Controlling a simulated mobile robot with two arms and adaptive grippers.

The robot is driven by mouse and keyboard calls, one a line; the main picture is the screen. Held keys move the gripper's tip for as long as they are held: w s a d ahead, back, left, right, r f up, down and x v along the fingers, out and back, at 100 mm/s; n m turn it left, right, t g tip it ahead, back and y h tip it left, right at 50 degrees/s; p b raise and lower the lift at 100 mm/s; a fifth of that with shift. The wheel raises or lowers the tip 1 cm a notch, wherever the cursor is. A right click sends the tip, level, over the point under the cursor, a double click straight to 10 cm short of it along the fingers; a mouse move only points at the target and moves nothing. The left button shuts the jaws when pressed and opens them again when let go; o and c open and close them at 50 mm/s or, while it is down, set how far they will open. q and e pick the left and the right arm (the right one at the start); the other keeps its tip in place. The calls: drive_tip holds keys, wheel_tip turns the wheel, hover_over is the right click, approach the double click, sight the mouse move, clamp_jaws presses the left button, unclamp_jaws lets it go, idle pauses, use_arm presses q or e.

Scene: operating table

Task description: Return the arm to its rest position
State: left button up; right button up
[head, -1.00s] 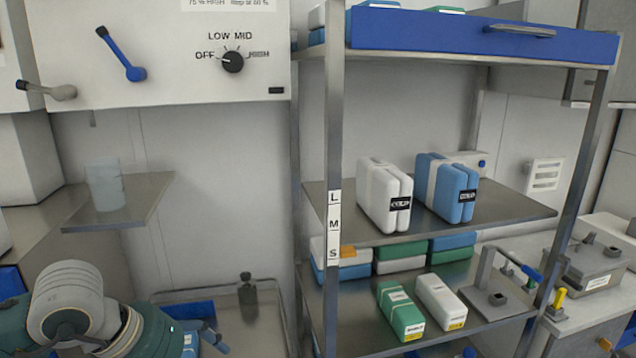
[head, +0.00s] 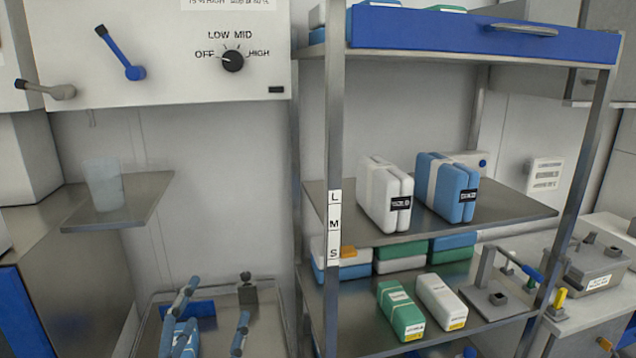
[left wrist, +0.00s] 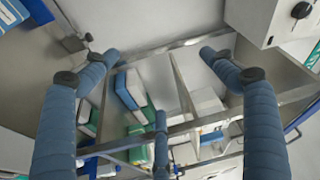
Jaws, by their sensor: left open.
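My left gripper (head: 214,302) shows at the bottom left of the head view, with blue padded fingers spread apart above the steel tray (head: 262,335). It is open and holds nothing. In the left wrist view my left gripper (left wrist: 158,54) shows its fingers wide apart with nothing between the tips. The rest of my left arm is out of the head view. My right gripper is in neither view.
Right of my left gripper stands a steel shelf rack (head: 334,120) with white, blue and green packs. A translucent cup (head: 104,184) stands on a side shelf (head: 150,190) at left. A white panel with a dial (head: 232,61) is above. A small dark-topped weight-like item (head: 247,290) sits behind the gripper.

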use_arm(q)
drive_tip(key=s+a+f+n+g+y, duration=0.1)
drive_tip(key=s+a+f+n+g, duration=0.15)
drive_tip(key=f, duration=0.35)
drive_tip(key=s+a+f+n+g+y, duration=0.1)
drive_tip(key=s+f+n+g, duration=0.15)
drive_tip(key=f, duration=0.45)
drive_tip(key=s+d+f+n+g, duration=0.2)
drive_tip(key=s+f+n+g, duration=0.7)
drive_tip(key=s+f, duration=1.1)
drive_tip(key=s+f+g+b, duration=0.1)
drive_tip(key=s+f+b, duration=0.15)
drive_tip(key=f, duration=1.35)
drive_tip(key=s+f+g+b, duration=0.1)
drive_tip(key=f+g+b, duration=0.15)
drive_tip(key=f, duration=1.35)
drive_tip(key=s+a+f+b, duration=0.3)
drive_tip(key=s+f+b, duration=0.2)
drive_tip(key=s+f, duration=1.2)
wheel_tip(320, 180, down, 3)
drive_tip(key=shift+r+m+h, duration=0.2)
drive_tip(key=shift+m+h, duration=0.1)
drive_tip(key=shift+m, duration=0.1)
